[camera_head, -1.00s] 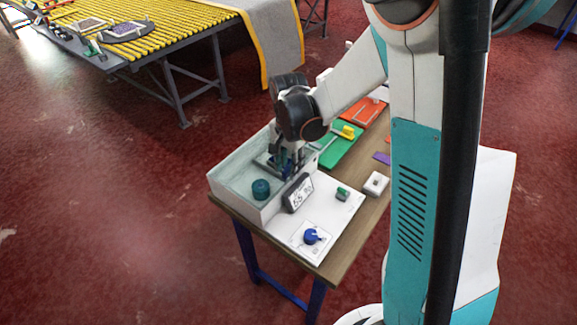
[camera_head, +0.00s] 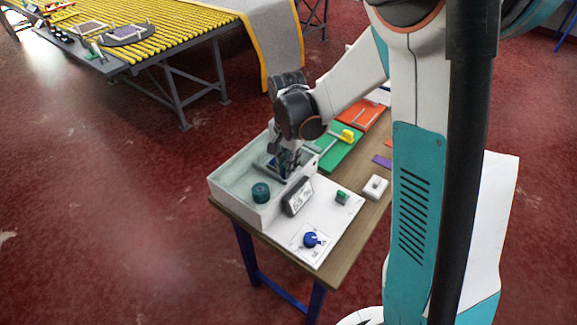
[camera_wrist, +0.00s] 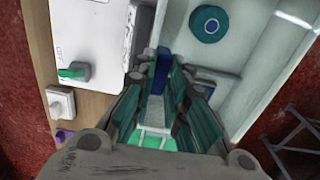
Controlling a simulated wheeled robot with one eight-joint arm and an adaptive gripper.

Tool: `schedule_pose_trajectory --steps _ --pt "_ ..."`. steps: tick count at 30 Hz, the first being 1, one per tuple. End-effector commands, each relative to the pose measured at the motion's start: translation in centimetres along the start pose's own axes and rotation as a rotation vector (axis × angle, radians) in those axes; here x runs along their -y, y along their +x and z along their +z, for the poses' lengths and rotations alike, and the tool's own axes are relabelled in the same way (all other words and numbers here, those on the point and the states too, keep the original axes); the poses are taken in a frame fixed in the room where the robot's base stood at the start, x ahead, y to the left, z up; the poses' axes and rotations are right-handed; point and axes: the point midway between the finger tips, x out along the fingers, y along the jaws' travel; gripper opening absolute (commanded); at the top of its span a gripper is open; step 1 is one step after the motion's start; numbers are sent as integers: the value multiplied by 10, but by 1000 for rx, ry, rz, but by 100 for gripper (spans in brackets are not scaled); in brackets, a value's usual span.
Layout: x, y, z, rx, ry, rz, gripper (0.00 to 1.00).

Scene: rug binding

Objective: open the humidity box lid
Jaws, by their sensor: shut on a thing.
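The humidity box (camera_head: 232,194) is a pale box on the left of the small table, with a dark teal round jar (camera_head: 261,191) showing inside it; the jar also shows in the wrist view (camera_wrist: 209,24). My gripper (camera_head: 283,165) points down at the box's far right part. In the wrist view its fingers (camera_wrist: 160,95) are closed around a narrow blue piece (camera_wrist: 159,70), which looks like a handle. The fingers hide most of that piece. I cannot make out the lid's edges or whether it is raised.
A display panel (camera_head: 298,197) stands on the box's front. A white board (camera_head: 325,215) with a blue knob (camera_head: 311,240) lies beside it. Green (camera_head: 340,154) and orange (camera_head: 362,114) trays lie farther back. A yellow roller conveyor (camera_head: 170,32) stands behind.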

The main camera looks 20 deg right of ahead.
Motion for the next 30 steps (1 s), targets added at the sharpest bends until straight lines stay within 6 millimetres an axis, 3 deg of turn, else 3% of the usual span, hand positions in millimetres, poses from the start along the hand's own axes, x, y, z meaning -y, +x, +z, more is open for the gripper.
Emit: schedule_pose_trajectory --steps 8,18,25,30 --pt "21 -45 0 0 -2 -7 0" --pt "65 -95 1 2 -3 -11 0" --pt "102 -118 2 3 -4 -11 0" --pt "127 -126 3 2 -6 118 0"
